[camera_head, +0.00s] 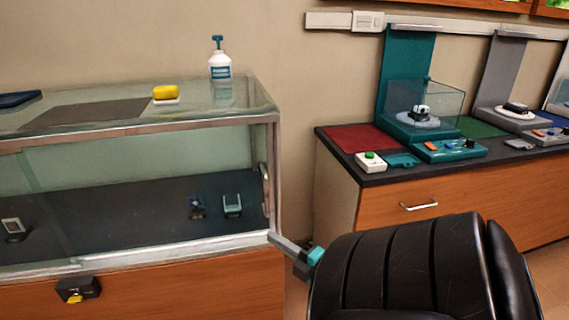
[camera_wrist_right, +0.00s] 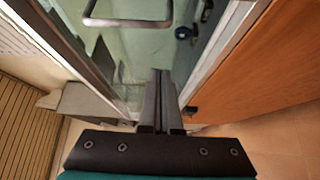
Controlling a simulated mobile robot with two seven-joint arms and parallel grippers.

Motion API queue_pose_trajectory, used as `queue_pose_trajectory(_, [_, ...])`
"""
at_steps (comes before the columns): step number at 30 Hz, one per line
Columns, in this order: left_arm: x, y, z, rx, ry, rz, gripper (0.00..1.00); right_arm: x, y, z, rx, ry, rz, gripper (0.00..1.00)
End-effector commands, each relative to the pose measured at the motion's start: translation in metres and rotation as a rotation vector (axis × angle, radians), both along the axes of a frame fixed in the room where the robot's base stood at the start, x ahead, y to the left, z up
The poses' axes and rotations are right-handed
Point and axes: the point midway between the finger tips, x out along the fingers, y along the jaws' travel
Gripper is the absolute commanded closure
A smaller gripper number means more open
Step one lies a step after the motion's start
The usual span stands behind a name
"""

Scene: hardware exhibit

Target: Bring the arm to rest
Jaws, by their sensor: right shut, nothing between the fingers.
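My right gripper (camera_head: 274,238) shows in the head view as a grey and teal end beyond a large black part of my own arm. Its tip is close to the lower right corner of the glass display case (camera_head: 273,130); I cannot tell whether they touch. In the right wrist view the two grey fingers of this gripper (camera_wrist_right: 161,72) lie side by side, shut and empty, with the case's metal frame and handle ahead of them. My left gripper is not in view.
A counter (camera_head: 400,179) with exhibit stands is at the right. Floor shows between them.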

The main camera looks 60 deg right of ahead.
Motion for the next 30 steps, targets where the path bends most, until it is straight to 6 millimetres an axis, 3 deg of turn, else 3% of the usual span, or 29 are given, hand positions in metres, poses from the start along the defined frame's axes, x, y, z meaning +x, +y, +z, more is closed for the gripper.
queue_pose_trajectory(6, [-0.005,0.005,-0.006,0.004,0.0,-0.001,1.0,-0.021,0.005,0.0,-0.001,0.0,0.0,1.0])
queue_pose_trajectory(15, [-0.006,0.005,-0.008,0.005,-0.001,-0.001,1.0,-0.024,0.006,0.0,0.0,0.0,0.0,1.0])
queue_pose_trajectory(19, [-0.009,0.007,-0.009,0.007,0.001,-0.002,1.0,-0.022,0.009,-0.019,0.074,0.019,-0.02,1.0])
queue_pose_trajectory(23, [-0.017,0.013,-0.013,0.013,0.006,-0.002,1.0,-0.017,0.027,-0.081,0.314,0.092,-0.085,1.0])
queue_pose_trajectory(26, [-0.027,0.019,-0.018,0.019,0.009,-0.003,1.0,-0.018,0.058,-0.148,0.558,0.196,-0.161,1.0])
queue_pose_trajectory(30, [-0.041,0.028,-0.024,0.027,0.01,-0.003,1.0,-0.037,0.117,-0.236,0.85,0.383,-0.283,1.0])
